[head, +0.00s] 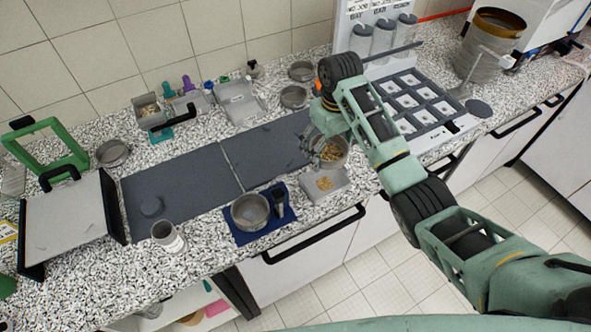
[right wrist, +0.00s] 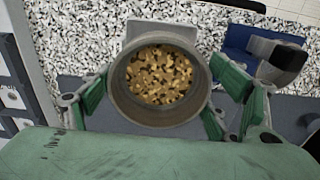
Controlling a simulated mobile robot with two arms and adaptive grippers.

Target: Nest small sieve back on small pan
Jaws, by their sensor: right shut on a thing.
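My right gripper (head: 322,148) is shut on a small round metal sieve (head: 334,160), held at the front of the counter. In the right wrist view the green fingers (right wrist: 160,95) grip the sieve wall (right wrist: 118,98) from both sides. Golden-brown granules (right wrist: 158,75) cover its inside, so its mesh is hidden. A round metal vessel, perhaps the small pan (head: 250,212), stands on a blue mat to the left, apart from the held sieve. I cannot tell for sure which round vessel is the small pan. My left gripper is not in view.
A pale tray (head: 325,184) with some granules sits just in front of the held sieve. A dark cylinder (head: 280,195) stands on the blue mat (head: 284,215). More round metal vessels (head: 294,96) stand behind. Dark grey mats (head: 180,190) leave room at left.

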